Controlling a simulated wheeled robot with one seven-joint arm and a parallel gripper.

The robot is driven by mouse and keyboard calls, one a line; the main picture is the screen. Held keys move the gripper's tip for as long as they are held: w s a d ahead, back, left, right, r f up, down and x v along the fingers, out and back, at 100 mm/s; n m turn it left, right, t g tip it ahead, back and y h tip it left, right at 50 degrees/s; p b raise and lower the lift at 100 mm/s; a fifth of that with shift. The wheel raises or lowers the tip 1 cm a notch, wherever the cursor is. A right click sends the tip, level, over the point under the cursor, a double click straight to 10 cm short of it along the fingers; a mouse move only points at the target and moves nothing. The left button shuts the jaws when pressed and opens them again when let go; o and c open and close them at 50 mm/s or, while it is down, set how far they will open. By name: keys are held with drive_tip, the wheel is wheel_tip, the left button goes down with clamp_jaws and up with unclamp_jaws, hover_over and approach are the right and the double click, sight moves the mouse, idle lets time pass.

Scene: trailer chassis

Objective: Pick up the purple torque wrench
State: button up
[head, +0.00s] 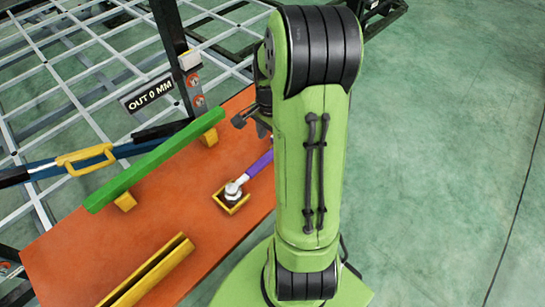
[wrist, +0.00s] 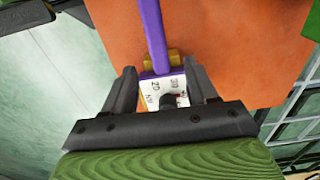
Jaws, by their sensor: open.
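The purple torque wrench (head: 258,165) lies on the orange bench, its silver head in a yellow cradle (head: 231,203); my arm hides its far end in the head view. In the wrist view its purple shaft (wrist: 152,30) runs up from between my fingers. A white face with numbers and "NM" (wrist: 163,90) shows at its end, between the fingers. My gripper (wrist: 160,74) is open, one finger on either side of this end; I cannot tell whether they touch it. In the head view, my dark gripper is partly hidden behind my arm.
The orange bench (head: 185,215) also carries a green bar (head: 155,160) on yellow blocks and a yellow angle channel (head: 150,272). A blue-black tool with a yellow handle (head: 86,158) lies beyond. A post with an "OUT 0 MM" sign (head: 150,92) stands behind. Open floor (head: 440,150) is at right.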

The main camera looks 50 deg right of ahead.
sight(271, 152)
wheel_tip(271, 152, down, 9)
drive_tip(key=b, duration=0.2)
drive_tip(key=shift+s+a+b, duration=0.1)
drive_tip(key=shift+b, duration=0.25)
drive_tip(key=shift+r, duration=0.1)
clamp_jaws()
